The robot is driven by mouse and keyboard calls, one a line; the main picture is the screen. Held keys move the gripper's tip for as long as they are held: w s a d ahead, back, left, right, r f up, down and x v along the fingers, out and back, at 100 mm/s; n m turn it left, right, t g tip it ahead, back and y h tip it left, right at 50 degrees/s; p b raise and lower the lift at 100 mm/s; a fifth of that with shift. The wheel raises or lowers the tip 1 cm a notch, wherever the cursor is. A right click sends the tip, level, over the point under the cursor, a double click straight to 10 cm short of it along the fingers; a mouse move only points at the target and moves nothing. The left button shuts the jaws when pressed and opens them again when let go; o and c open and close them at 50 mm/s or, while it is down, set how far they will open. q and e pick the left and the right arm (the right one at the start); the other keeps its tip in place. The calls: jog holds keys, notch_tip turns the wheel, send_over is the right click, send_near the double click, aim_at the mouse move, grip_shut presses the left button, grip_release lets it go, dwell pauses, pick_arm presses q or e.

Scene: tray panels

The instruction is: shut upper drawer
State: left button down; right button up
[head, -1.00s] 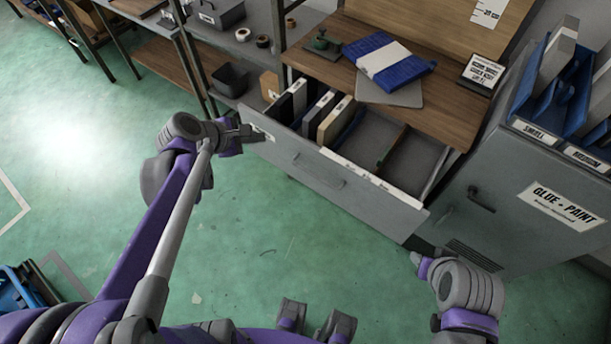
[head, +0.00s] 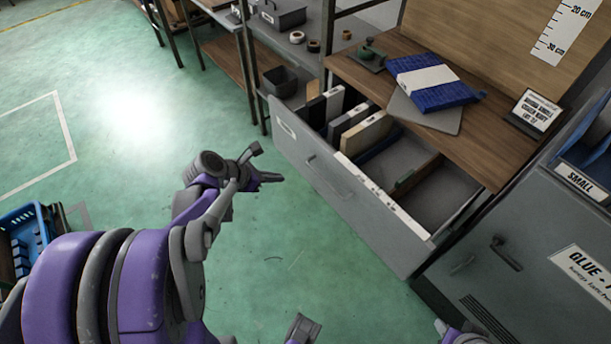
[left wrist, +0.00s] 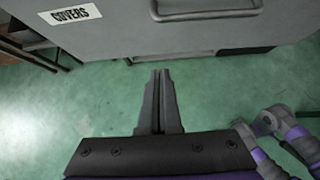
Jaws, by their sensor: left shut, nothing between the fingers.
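The upper drawer (head: 345,205) stands pulled out from under the wooden worktop, with upright files and folders at its left and open compartments at its right. Its grey front carries a bar handle (head: 330,180). In the left wrist view, the drawer front (left wrist: 120,35) crosses the top, with a COVERS label (left wrist: 70,15) and the handle (left wrist: 205,15). My left gripper (head: 275,178) is in front of the drawer's left part, apart from it; its fingers (left wrist: 160,85) are together and empty.
A grey cabinet (head: 530,230) with a handle stands to the right. A dark bin (head: 279,80) is on the shelf at left. The green floor before the drawer is clear.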

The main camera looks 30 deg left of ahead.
pick_arm(q)
jog(key=b, duration=0.2)
send_near(307, 171)
jog(key=s+d, duration=0.2)
jog(key=d, duration=0.1)
jog(key=shift+w+d+f, duration=0.1)
jog(key=shift+w+d, duration=0.2)
jog(key=shift+w, duration=0.45)
jog(key=shift+w+d+f, duration=0.15)
jog(key=shift+w+d, duration=0.15)
jog(key=shift+w, duration=0.45)
jog(key=shift+w+d+f, duration=0.1)
jog(key=shift+w+d, duration=0.2)
jog(key=shift+w, duration=0.45)
jog(key=w+d, duration=0.2)
jog(key=w, duration=0.5)
jog(key=w+d+b, duration=0.1)
jog(key=w+d, duration=0.2)
jog(key=w, duration=0.5)
jog(key=w+d+b, duration=0.1)
jog(key=w+d, duration=0.2)
jog(key=w, duration=0.5)
jog(key=shift+d, duration=0.2)
jog(key=shift+r, duration=0.1)
